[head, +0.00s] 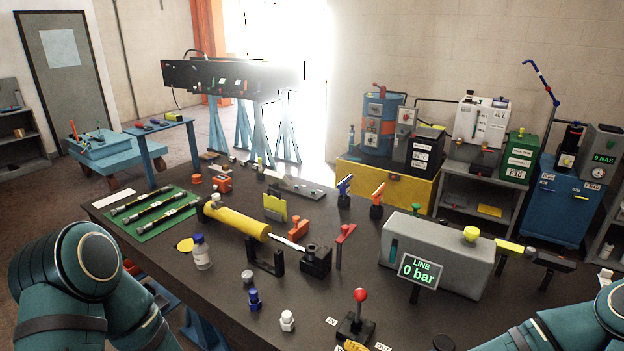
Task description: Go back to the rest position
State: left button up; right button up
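The links of my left arm fill the lower left corner of the head view, and links of my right arm show at the lower right. Neither gripper is in the picture, so I cannot see what either one holds. The dark workbench (218,303) lies in front of me between the arms. On its left part, dark hoses (150,212) lie on a green mat (147,234). A yellow cylinder (237,223) lies near the middle.
A grey tank (438,250) with a "LINE 0 bar" sign (420,271) stands at the right. A red-knobbed lever (359,310), a bottle (201,252) and small fittings stand near the front. Bare bench top shows at the front left.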

jog(key=s+d+f+n+g+h+b, duration=0.2)
jog(key=s+f+n+g, duration=0.4)
jog(key=s+f+n, duration=0.5)
notch_tip(320, 180, down, 3)
jog(key=n+b, duration=0.1)
jog(key=n, duration=0.6)
jog(key=shift+r, duration=0.2)
